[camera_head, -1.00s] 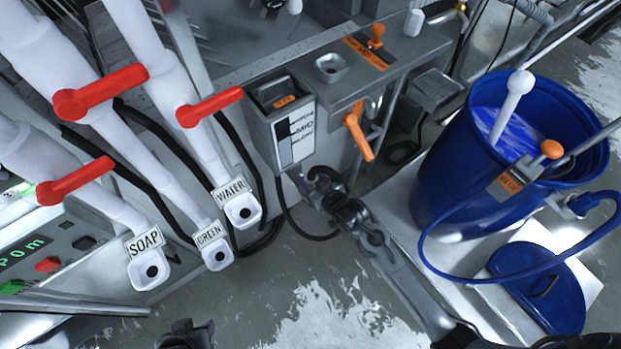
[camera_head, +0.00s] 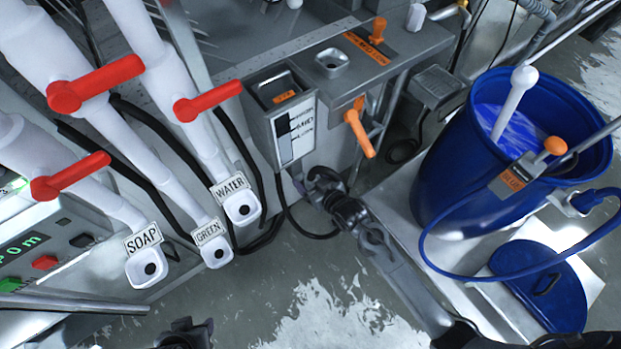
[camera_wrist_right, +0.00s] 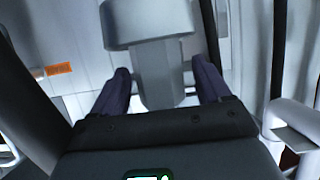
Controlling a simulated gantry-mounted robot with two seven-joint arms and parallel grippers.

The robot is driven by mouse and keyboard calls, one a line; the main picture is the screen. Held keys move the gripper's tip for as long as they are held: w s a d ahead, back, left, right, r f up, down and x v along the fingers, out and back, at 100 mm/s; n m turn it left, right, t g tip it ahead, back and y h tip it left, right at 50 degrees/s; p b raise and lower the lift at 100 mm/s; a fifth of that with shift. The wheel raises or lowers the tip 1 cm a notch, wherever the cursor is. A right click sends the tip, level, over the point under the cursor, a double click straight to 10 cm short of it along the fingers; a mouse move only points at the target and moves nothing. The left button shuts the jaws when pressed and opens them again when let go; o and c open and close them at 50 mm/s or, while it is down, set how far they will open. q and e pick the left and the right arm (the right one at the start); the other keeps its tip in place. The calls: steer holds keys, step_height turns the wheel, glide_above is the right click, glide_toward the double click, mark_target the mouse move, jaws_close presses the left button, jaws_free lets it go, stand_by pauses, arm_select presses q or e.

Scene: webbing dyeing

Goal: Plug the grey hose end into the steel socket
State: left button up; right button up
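My right gripper (camera_head: 312,186) is low in front of the grey box with the printed scale. In the right wrist view, its two dark fingers (camera_wrist_right: 162,85) stand on either side of a grey stem (camera_wrist_right: 160,78) under a wider grey block. The stem may be the grey hose end; narrow gaps seem to show beside it. A black hose (camera_head: 306,233) loops below the box. A square steel cup with a dark hole (camera_head: 332,62) sits on the bench; I cannot tell if it is the socket. My left gripper (camera_head: 185,335) shows only partly at the bottom edge.
The grey box (camera_head: 262,132) hangs on the bench front, beside an orange lever (camera_head: 358,130). White spouts marked SOAP (camera_head: 147,268), GREEN and WATER are at left with red levers. A blue barrel (camera_head: 455,160) and blue lid (camera_head: 548,290) are at right. Floor at the bottom middle is clear.

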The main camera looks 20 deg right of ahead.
steer(key=shift+s, duration=0.1)
steer(key=shift+s+d+r+p, duration=0.15)
steer(key=shift+s+r+p, duration=0.15)
steer(key=shift+s, duration=0.2)
steer(key=s+d+r+g+h+p, duration=0.1)
steer(key=s+d+r+g, duration=0.15)
steer(key=s, duration=0.65)
steer(key=s+d+r+m+g+h, duration=0.1)
steer(key=s+r+g, duration=0.25)
steer(key=s, duration=0.55)
steer(key=s+d+r+g+h+p, duration=0.1)
steer(key=s+d+r+g, duration=0.15)
steer(key=s, duration=0.65)
step_height(320, 180, up, 35)
steer(key=g+p, duration=0.1)
steer(key=p, duration=3.5)
steer(key=shift+a, duration=0.35)
